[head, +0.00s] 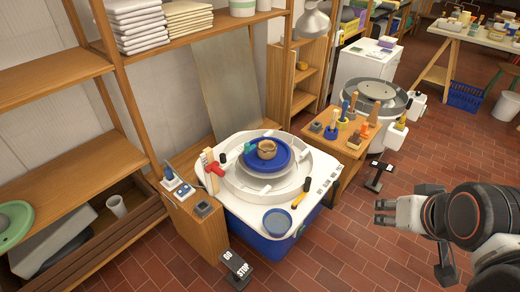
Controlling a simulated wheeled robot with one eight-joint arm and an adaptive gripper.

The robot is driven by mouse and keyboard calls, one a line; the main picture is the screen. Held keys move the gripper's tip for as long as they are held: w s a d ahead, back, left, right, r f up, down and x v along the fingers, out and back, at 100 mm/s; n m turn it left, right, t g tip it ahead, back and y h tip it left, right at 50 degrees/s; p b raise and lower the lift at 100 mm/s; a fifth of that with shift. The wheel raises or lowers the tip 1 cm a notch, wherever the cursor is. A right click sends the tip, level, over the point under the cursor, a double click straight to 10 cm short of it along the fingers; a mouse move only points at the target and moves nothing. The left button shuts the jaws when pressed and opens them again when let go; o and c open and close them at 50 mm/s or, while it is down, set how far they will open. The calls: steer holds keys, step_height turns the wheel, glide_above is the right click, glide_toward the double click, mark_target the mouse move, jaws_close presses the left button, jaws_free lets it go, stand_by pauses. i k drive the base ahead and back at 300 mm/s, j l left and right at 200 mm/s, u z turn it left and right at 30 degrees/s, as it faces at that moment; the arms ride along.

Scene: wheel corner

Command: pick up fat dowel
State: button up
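I cannot tell for sure which piece is the fat dowel. Among the tools on the small wooden table right of the wheel, a tan upright stick (353,101) and a thicker brown upright stick (374,112) look most like dowels. My gripper (382,212) is at the right, over the brick floor, pointing left. Its two fingers look parted, with nothing between them. It is well apart from the tools, lower in the picture than the small table.
A potter's wheel (235,185) with a blue bat (283,150) and a small clay pot (267,149) stands at the centre. The small wooden table (350,147) is crowded with tools. A black pedal (380,177) lies on the floor near it. Brick floor (340,250) is clear below.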

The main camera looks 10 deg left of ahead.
mark_target(334, 117)
steer(key=i+l, duration=0.15)
steer(key=i, duration=0.3)
steer(key=i+l, duration=0.2)
steer(key=i, duration=0.3)
steer(key=i+l, duration=0.15)
steer(key=i, duration=0.3)
steer(key=i+l+u, duration=0.1)
steer(key=i, duration=0.35)
steer(key=i+l, duration=0.3)
steer(key=i, duration=0.2)
